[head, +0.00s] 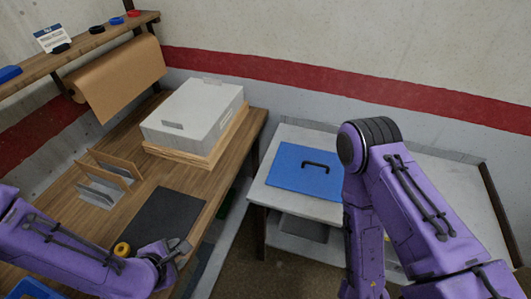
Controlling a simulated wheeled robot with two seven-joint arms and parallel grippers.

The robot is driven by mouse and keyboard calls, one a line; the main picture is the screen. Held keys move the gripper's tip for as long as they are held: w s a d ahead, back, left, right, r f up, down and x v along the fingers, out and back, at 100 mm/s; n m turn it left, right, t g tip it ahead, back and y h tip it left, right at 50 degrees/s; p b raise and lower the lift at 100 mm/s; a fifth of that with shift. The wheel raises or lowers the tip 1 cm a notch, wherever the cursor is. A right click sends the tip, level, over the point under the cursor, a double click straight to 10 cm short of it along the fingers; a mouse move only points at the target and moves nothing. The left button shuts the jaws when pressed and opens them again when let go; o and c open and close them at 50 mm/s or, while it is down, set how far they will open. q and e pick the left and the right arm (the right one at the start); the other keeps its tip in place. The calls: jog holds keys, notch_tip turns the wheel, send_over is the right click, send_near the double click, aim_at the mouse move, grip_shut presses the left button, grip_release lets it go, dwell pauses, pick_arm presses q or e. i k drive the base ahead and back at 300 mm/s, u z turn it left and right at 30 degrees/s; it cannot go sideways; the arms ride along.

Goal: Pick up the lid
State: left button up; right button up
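The lid (290,167) is a flat blue rectangular panel with a black bar handle (316,164) on top. It lies flat on the grey table (345,214) right of the workbench. My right arm stands in front of its right side and may hide part of that edge. My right gripper is out of view; the forearm runs down past the bottom of the picture. My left gripper (180,250) is low over the workbench's front edge, near a dark mat and well away from the lid. Its fingers are too small to tell whether they are open or shut.
A brown paper roll (118,75) hangs below a shelf. A narrow gap separates bench and table.

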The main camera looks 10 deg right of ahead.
aim_at(303, 169)
jog(key=z, duration=0.7)
jog(key=i, duration=0.9)
jog(key=z, duration=0.9)
